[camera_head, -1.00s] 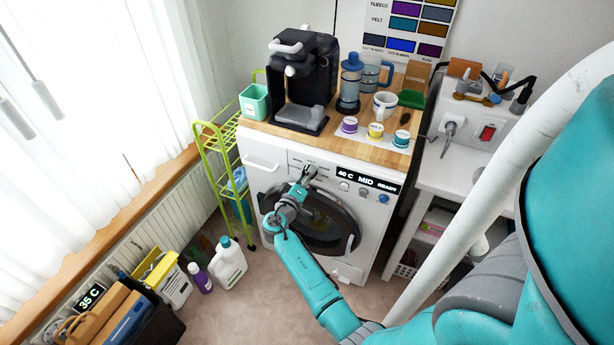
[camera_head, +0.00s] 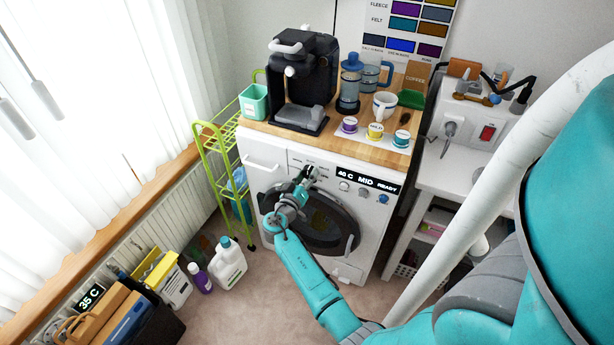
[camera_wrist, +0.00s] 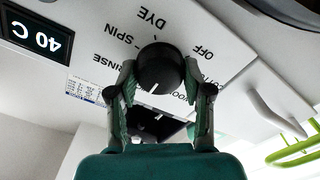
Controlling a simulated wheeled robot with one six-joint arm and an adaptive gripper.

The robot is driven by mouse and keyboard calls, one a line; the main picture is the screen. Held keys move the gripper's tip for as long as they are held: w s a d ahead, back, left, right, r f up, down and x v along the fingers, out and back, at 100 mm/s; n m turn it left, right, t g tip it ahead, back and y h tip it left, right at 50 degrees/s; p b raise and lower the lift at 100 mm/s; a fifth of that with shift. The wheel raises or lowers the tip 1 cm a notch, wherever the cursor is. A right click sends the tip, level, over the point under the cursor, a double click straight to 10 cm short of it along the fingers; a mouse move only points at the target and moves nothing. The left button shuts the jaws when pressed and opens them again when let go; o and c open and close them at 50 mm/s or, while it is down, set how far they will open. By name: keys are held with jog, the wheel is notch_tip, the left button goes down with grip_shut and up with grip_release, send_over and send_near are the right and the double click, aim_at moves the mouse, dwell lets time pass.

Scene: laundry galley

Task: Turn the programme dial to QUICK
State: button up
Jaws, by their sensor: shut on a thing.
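The programme dial (camera_wrist: 160,68) is a round black knob with a white pointer line, on the white front panel of the washing machine (camera_head: 270,208). In the wrist view my gripper (camera_wrist: 159,76) has one finger on each side of the dial and is shut on it. The picture there is upside down, and the pointer line aims toward the bottom of the picture. The labels OFF, DYE, SPIN and RINSE show around the dial. Another label by the right finger is partly hidden, and I cannot read QUICK. In the head view my gripper (camera_head: 311,173) covers the dial.
The display (camera_head: 367,180) reads 40 C MID READY, with small knobs (camera_head: 364,192) below it. A coffee machine (camera_head: 302,75), mug (camera_head: 385,104) and several small pots stand on the wooden top. A green rack (camera_head: 207,150) stands left, bottles (camera_head: 229,264) on the floor.

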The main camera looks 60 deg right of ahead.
jog(key=shift+f, duration=0.15)
jog(key=o, duration=1.1)
jog(key=shift+o, duration=0.2)
jog(key=s+a, duration=0.1)
jog(key=a, duration=1.1)
